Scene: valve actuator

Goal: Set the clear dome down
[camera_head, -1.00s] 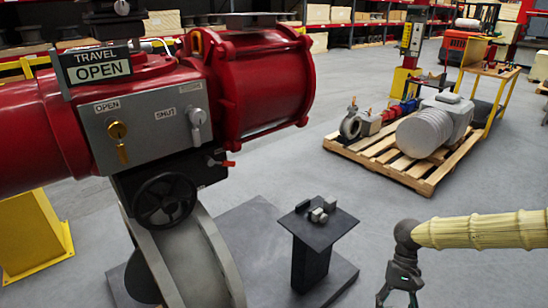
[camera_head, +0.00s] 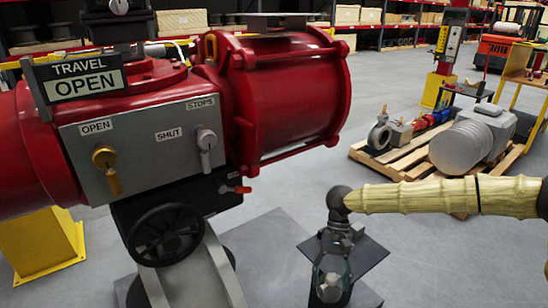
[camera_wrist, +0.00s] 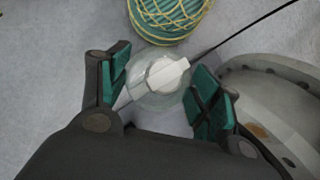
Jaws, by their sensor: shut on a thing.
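The clear dome (camera_wrist: 143,90) is see-through and lies between the two green-padded fingers of my gripper (camera_wrist: 160,84) in the wrist view. A pale, block-like shape shows at or through it. The fingers are shut on the dome and hold it off the floor. In the head view my gripper (camera_head: 331,283) points down in front of a small black stand (camera_head: 370,257) and covers much of its top. The dome is hard to make out there. I cannot tell the gap between the dome and the stand.
The red valve actuator (camera_head: 290,95) with its grey control panel (camera_head: 140,150) and black handwheel (camera_head: 165,235) stands left of my gripper. A pallet (camera_head: 410,160) with a grey motor is behind my arm. The wrist view shows a netted teal coil (camera_wrist: 172,15) and a large grey ring (camera_wrist: 285,90).

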